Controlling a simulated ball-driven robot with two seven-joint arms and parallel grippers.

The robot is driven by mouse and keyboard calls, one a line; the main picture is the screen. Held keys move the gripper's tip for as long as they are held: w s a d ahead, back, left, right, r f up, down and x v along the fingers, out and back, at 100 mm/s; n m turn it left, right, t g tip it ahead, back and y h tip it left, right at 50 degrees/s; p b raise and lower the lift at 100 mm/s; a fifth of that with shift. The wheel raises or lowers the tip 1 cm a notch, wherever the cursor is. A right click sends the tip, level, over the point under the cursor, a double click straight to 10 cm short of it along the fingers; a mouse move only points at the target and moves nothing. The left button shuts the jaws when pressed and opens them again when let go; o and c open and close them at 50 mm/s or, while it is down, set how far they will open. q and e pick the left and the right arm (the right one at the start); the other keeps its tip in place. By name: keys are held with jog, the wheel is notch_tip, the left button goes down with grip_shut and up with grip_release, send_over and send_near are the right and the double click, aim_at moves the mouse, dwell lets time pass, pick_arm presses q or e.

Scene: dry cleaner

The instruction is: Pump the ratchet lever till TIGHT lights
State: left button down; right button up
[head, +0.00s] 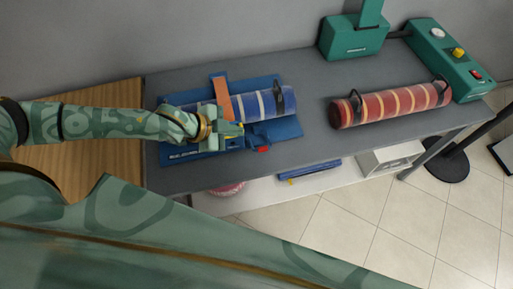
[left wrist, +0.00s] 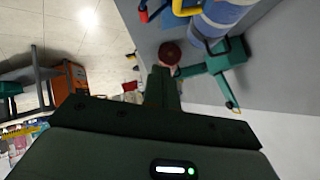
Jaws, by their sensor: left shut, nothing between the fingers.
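The blue ratchet device (head: 285,128) lies on the grey table, with a blue striped roll (head: 268,103) on it and an orange strap or bar (head: 221,97) across. A short blue lever part with a red end (head: 263,149) sticks out at its front. My left gripper (head: 238,130) is over the front of the device, close to the lever part; contact cannot be told. In the left wrist view its fingers (left wrist: 162,88) are shut and empty, with the red-ended part (left wrist: 144,15) and striped roll (left wrist: 222,14) beyond. No lit TIGHT lamp can be made out. My right gripper is not in view.
A red striped roll (head: 390,104) with black handles lies to the right. Behind it stand a green machine (head: 353,42) and a green control box (head: 448,62) with yellow and red buttons. A wooden surface (head: 90,150) adjoins on the left. The table between the rolls is clear.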

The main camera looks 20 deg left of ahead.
pick_arm(q)
jog(key=n, duration=0.1)
jog(key=s+n, duration=0.2)
jog(key=shift+d+f+g, duration=0.3)
jog(key=shift+d, duration=0.1)
jog(key=b, duration=0.2)
send_over(266, 148)
jog(key=s+a, duration=0.2)
jog(key=s, duration=0.1)
notch_tip(266, 148, down, 7)
jog(key=shift+w+f+b, duration=0.25)
jog(key=shift+f+b, duration=0.05)
jog(key=shift+f, duration=0.7)
jog(key=shift+w+f+b, duration=0.25)
jog(key=shift+f+b, duration=0.05)
jog(key=shift+f, duration=0.65)
